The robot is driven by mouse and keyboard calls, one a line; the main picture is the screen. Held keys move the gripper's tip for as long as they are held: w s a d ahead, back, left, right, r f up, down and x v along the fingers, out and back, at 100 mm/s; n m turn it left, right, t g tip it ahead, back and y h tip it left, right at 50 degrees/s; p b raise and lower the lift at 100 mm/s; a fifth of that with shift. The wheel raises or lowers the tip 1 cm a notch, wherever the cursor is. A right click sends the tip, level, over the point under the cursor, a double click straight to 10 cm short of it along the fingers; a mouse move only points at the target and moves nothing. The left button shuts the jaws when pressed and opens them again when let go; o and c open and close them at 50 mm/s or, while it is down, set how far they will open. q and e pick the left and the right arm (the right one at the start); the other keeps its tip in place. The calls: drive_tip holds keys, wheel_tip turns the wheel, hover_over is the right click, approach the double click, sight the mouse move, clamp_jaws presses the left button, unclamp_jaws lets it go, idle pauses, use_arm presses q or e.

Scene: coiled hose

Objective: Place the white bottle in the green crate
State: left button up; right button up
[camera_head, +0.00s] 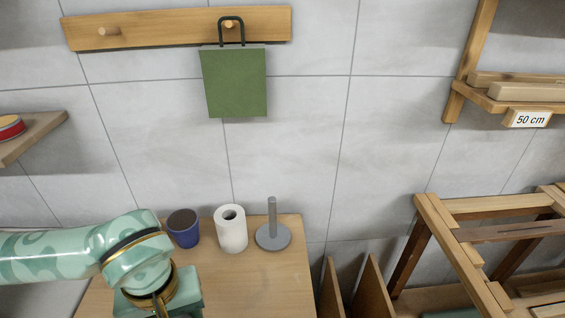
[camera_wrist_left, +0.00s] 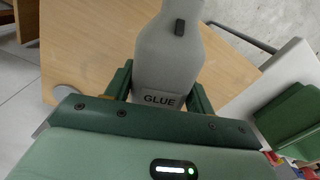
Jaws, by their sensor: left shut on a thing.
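In the left wrist view, a pale white-grey bottle (camera_wrist_left: 168,60) labelled GLUE stands between the fingers of my left gripper (camera_wrist_left: 160,92). The gripper is shut on it, one finger on each side. The bottle's lower end is hidden behind the gripper body. A green object (camera_wrist_left: 290,118) lies at the right edge of that view, beside a white panel; I cannot tell whether it is the green crate. In the head view my left arm reaches in at the lower left, over the table's near-left part; the bottle does not show there. My right gripper is not in view.
On the wooden table (camera_head: 270,285) stand a blue cup (camera_head: 184,228), a white paper roll (camera_head: 231,229) and a grey upright holder (camera_head: 272,228). A green bag (camera_head: 235,85) hangs from a wall rail. A wooden rack (camera_head: 450,245) stands at the right.

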use_arm(q)
drive_tip(key=m, duration=0.1)
drive_tip(key=w+a+r+m, duration=0.1)
drive_tip(key=m, duration=0.1)
drive_tip(key=shift+a+m, duration=0.1)
drive_tip(key=shift+m, duration=0.5)
drive_tip(key=shift+w+a+r, duration=1.2)
drive_tip(key=shift+a, duration=0.05)
drive_tip(key=shift+d, duration=0.1)
drive_tip(key=shift+f, duration=0.15)
